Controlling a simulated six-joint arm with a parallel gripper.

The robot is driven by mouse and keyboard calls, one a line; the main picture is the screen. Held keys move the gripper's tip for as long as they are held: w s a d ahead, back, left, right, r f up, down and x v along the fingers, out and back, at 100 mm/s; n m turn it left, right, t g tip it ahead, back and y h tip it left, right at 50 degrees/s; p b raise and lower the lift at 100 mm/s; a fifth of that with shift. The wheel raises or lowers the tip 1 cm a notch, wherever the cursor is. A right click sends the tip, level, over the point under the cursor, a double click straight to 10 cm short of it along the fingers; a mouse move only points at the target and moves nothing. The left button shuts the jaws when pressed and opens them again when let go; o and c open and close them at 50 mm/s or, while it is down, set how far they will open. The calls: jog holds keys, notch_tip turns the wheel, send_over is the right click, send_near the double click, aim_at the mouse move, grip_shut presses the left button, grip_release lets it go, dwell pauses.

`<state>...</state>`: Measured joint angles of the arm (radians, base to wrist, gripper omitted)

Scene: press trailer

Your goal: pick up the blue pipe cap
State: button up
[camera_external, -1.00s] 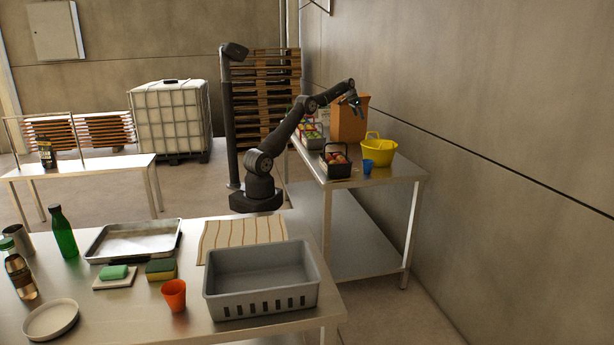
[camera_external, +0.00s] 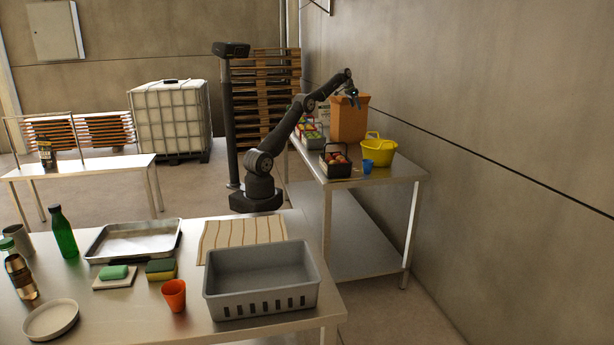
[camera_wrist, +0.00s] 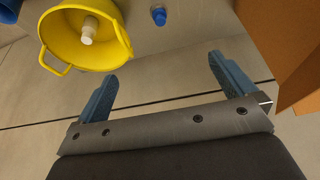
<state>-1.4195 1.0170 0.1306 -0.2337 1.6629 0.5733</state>
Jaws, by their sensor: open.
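The blue pipe cap (camera_wrist: 159,16) shows small at the top middle of the wrist view, on the grey surface between the yellow basket and the orange-brown box. I cannot pick it out in the external view. My gripper (camera_external: 355,101) hangs above the back bench in front of the box. In the wrist view its two blue-grey fingers (camera_wrist: 160,70) are spread apart with nothing between them. The cap lies beyond the fingertips, clear of both.
A yellow basket (camera_wrist: 78,36) holds a white piece. The box (camera_wrist: 291,45) stands on the other side. A blue cup (camera_external: 367,166) and a dark-handled crate (camera_external: 337,171) stand near the basket (camera_external: 381,152). The wall (camera_external: 480,150) runs close behind the bench.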

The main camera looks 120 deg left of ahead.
jog(key=c, duration=0.7)
jog(key=shift+c, duration=0.2)
jog(key=w+a+f, duration=0.2)
jog(key=f, duration=0.6)
jog(key=w+a+f+n+y, duration=0.1)
jog(key=w+a+f, duration=0.1)
jog(key=f, duration=0.6)
jog(key=w+a+f+n+y, duration=0.1)
jog(key=w+a+f, duration=0.1)
jog(key=f, duration=0.6)
jog(key=shift+w+a, duration=0.2)
jog(key=shift+w, duration=0.55)
jog(key=shift+x, duration=2.7)
